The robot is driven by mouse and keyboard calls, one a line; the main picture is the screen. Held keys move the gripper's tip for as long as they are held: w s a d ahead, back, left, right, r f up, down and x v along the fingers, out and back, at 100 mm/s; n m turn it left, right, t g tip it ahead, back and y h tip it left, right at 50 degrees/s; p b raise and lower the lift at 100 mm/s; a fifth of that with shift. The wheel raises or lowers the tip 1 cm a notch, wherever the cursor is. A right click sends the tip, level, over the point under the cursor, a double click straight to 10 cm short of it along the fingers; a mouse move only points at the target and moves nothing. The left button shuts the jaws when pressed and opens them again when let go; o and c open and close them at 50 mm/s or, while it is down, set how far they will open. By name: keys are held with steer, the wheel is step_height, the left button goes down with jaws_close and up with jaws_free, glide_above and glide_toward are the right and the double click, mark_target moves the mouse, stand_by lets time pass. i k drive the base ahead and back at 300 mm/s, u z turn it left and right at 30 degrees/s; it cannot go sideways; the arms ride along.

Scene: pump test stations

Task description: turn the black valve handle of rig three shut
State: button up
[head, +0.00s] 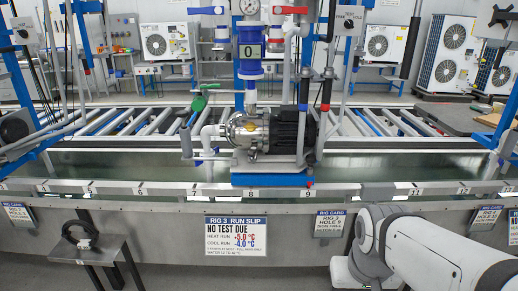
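Rig three stands in the middle of the head view, above a slip reading "RIG 3 RUN SLIP, NO TEST DUE" (236,236). Its pump (268,130) has a silver front and a black motor, on a blue base (272,180). A slim black upright handle (332,20) shows on the pipework to the right of the blue column. Shorter black parts sit lower on the same pipes, and I cannot tell which of these is the valve handle. My white arm comes in from the lower right, well below the pump. Its gripper is not in view.
A steel trough with a numbered front rail (251,194) runs across the view, with rollers behind it. A green-handled valve (205,90) is at the pump's left.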

mark_target(253, 151)
steer(key=u, duration=0.15)
steer(key=i, duration=1)
steer(key=u, duration=0.05)
